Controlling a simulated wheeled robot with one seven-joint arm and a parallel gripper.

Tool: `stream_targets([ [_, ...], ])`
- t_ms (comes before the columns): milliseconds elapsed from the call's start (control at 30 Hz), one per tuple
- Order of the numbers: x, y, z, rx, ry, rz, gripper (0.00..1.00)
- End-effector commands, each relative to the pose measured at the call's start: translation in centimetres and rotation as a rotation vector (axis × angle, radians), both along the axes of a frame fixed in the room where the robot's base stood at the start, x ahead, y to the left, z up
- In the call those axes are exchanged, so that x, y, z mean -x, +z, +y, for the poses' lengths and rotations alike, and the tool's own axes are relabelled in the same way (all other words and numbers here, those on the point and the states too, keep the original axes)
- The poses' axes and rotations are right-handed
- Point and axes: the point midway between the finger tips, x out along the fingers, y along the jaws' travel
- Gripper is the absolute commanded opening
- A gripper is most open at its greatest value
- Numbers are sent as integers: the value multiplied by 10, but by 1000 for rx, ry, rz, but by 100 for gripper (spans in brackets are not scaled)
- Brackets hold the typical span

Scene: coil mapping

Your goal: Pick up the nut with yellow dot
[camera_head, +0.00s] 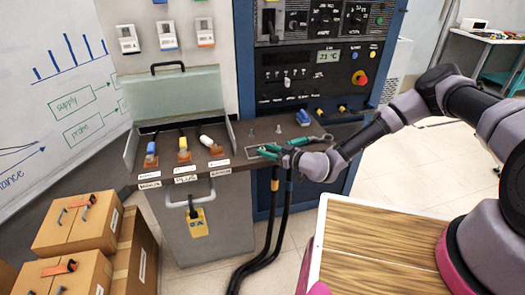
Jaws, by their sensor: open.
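No nut with a yellow dot can be made out at this size. Two small grey upright pieces stand on the dark bench top, a left one (251,134) and a right one (278,129); I cannot tell if either is a nut or carries a dot.
Blue (151,148), yellow (183,143) and white (206,140) connectors stand on the labelled bench at left. Black cables (270,235) hang below. A control panel (322,75) rises behind. Cardboard boxes (75,225) stand at lower left.

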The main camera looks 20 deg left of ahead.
Motion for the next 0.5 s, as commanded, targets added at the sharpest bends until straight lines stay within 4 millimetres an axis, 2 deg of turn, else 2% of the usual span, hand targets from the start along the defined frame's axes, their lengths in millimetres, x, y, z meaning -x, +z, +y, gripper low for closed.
stream_targets([
  [100, 0, 0, 0, 0, 0, 0, 42],
  [133, 0, 0, 0, 0, 0, 0, 39],
  [233, 0, 0, 0, 0, 0, 0, 0],
  [500, 0, 1, 0, 0, 0, 0, 0],
])
